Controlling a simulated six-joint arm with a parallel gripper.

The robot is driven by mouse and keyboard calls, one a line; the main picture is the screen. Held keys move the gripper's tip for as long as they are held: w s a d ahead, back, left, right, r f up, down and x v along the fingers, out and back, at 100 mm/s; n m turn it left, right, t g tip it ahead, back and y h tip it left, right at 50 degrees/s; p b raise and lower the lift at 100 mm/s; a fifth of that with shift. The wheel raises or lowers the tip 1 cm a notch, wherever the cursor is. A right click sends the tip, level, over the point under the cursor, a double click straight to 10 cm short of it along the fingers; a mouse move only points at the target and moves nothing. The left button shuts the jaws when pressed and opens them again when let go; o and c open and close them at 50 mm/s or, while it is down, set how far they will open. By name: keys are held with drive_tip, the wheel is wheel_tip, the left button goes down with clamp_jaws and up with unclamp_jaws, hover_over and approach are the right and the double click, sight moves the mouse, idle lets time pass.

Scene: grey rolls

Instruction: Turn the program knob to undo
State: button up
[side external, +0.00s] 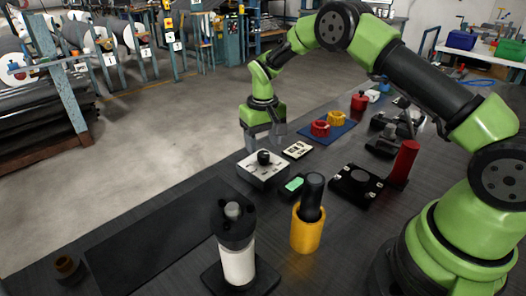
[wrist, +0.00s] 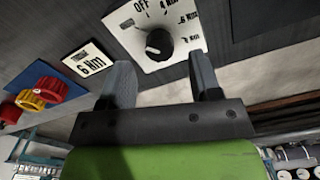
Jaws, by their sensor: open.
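The program knob (side external: 263,157) is a black round knob on top of a white box (side external: 257,175). In the wrist view the knob (wrist: 160,43) sits on the white panel (wrist: 180,60), with OFF and several Nm labels printed around it. A paler mark shows on the knob's lower left side. I cannot read an undo label. My gripper (side external: 264,144) is open above the box, its fingers pointing down. In the wrist view the gripper (wrist: 160,62) has its two fingers spread apart, with the knob seen beyond the gap between them. Nothing is between the fingers.
A card (wrist: 91,62) reading 6 Nm lies beside the box. Red and yellow knobbed parts (side external: 320,128) stand on a blue mat (side external: 345,130). A yellow holder (side external: 306,232) with a black-handled tool, a green-topped block (side external: 294,184) and a black fixture (side external: 356,185) stand nearby.

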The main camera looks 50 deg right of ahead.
wheel_tip(320, 180, up, 6)
drive_tip(key=shift+r, duration=0.1)
idle(0.4)
wheel_tip(320, 180, up, 10)
drive_tip(key=t, duration=0.2)
hover_over(263, 153)
drive_tip(key=s+a, duration=0.2)
drive_tip(key=s, duration=0.2)
drive_tip(key=s+a+r+t, duration=0.1)
drive_tip(key=s+a+r, duration=0.1)
drive_tip(key=s+r, duration=0.3)
drive_tip(key=s+a+r+t+y, duration=0.1)
drive_tip(key=s+t, duration=0.1)
drive_tip(key=s, duration=0.7)
drive_tip(key=s+a+r+t+y, duration=0.1)
drive_tip(key=s+t, duration=0.1)
drive_tip(key=s, duration=0.6)
drive_tip(key=shift+s+a+m, duration=0.35)
drive_tip(key=shift+s+m, duration=0.05)
